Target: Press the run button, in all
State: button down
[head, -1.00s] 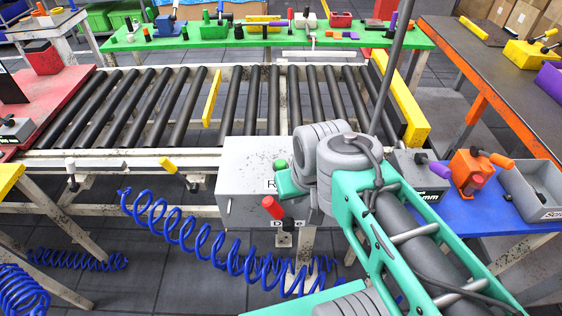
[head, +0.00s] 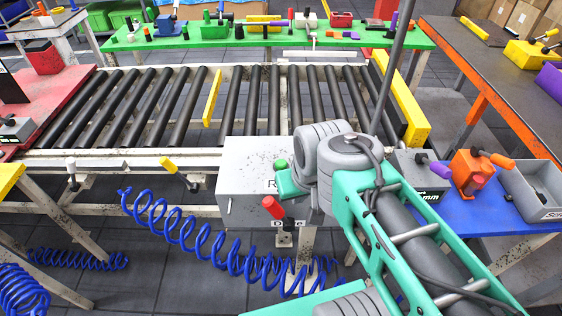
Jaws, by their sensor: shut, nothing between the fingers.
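A pale grey, speckled control box (head: 240,160) stands at the near edge of the roller conveyor, mid-picture. A green round button (head: 281,164) shows at its top right, just above a teal part of my wrist. Below it a label begins with "R"; the rest is hidden behind my wrist. A red cylindrical handle or knob (head: 272,207) with a dark base sticks out at the box's lower front, by a second, partly covered label. My arm reaches in from the lower right, its wrist over the box's right side. My fingers are hidden; I cannot tell whether they touch anything.
The roller conveyor (head: 150,105) runs behind the box, with a yellow bar (head: 212,97) across it. Coiled blue hoses (head: 185,240) hang in front. A blue table (head: 470,212) with a grey bin (head: 535,190) stands right, a red table (head: 55,110) left, a cluttered green table (head: 265,38) behind.

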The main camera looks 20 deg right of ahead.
aim_at(281, 164)
jog(key=k, duration=1.3)
jog(key=u, duration=0.7)
jog(key=i, duration=1.3)
jog(key=z, duration=0.05)
